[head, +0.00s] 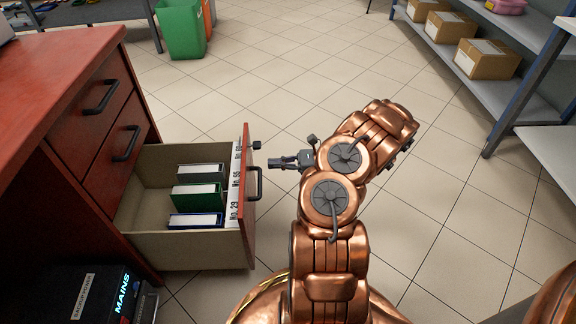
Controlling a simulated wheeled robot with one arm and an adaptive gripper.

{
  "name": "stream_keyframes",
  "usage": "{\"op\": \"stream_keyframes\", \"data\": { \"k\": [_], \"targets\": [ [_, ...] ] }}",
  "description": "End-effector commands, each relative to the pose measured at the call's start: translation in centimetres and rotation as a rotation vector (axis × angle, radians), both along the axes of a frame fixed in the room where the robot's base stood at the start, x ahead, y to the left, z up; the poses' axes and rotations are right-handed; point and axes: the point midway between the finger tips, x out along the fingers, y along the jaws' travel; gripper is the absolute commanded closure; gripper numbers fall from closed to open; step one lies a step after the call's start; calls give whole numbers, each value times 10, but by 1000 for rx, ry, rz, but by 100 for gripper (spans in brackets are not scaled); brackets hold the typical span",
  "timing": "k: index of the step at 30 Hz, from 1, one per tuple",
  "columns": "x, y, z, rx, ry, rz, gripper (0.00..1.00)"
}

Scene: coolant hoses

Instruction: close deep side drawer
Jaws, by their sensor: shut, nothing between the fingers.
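The deep side drawer (190,247) is the bottom drawer of the red desk (70,60) at the left. It is pulled far out, and its red front panel (249,220) with a dark handle (255,184) faces right. Several binders (196,197) lie inside it. My gripper (272,163) is just right of the drawer front, near the handle and pointing left. Its fingers are shut and empty. I cannot tell whether the fingertips touch the front.
Two upper drawers (102,98) are shut. A black box (88,292) marked MAINS stands below the desk. A green bin (181,28) is at the back. A shelf with cardboard boxes (486,58) is at the right. The tiled floor between is clear.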

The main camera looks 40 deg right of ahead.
Motion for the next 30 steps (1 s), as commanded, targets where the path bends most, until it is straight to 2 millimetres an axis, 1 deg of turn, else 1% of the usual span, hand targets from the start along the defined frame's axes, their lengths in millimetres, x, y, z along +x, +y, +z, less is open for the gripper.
{"op": "stream_keyframes", "data": {
  "k": [1,4,12,18,30],
  "targets": [
    [6,7,-2,2,-1,2,100],
    [16,20,-2,2,-1,3,100],
    [37,43,-2,1,-1,0,100],
    [42,48,0,0,0,1,100],
    [42,48,0,0,0,-2,100]
  ]
}}
